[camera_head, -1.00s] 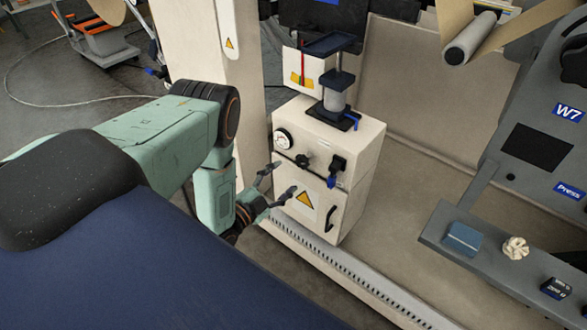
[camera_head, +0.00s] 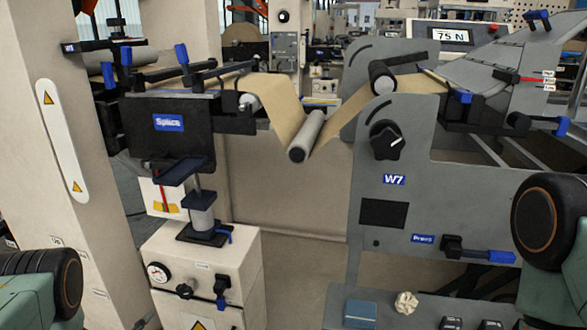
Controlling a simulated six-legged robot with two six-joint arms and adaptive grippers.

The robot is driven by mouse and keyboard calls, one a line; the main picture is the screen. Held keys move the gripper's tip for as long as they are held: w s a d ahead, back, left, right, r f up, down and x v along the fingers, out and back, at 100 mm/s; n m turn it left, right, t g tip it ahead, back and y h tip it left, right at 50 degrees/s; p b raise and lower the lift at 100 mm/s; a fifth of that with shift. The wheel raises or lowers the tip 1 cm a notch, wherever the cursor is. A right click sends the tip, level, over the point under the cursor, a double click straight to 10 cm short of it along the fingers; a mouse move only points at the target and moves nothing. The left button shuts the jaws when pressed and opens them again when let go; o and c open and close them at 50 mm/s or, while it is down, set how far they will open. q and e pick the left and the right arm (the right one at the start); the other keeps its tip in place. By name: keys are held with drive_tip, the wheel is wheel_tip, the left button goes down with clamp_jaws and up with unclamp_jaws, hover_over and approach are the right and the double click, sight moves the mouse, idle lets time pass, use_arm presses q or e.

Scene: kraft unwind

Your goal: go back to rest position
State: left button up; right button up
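Neither gripper shows in the head view. A green and black link of my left arm shows at the lower left edge. A green and black joint of my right arm shows at the right edge. Both hands are out of frame, so I cannot see whether they hold anything.
A white cabinet (camera_head: 240,275) with a gauge stands at lower left, below the Splice unit (camera_head: 168,140). Brown paper web (camera_head: 284,104) runs over rollers. The grey W7 panel (camera_head: 425,230) is at right. A shelf below holds a blue box (camera_head: 360,313) and a crumpled pale piece (camera_head: 405,302).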

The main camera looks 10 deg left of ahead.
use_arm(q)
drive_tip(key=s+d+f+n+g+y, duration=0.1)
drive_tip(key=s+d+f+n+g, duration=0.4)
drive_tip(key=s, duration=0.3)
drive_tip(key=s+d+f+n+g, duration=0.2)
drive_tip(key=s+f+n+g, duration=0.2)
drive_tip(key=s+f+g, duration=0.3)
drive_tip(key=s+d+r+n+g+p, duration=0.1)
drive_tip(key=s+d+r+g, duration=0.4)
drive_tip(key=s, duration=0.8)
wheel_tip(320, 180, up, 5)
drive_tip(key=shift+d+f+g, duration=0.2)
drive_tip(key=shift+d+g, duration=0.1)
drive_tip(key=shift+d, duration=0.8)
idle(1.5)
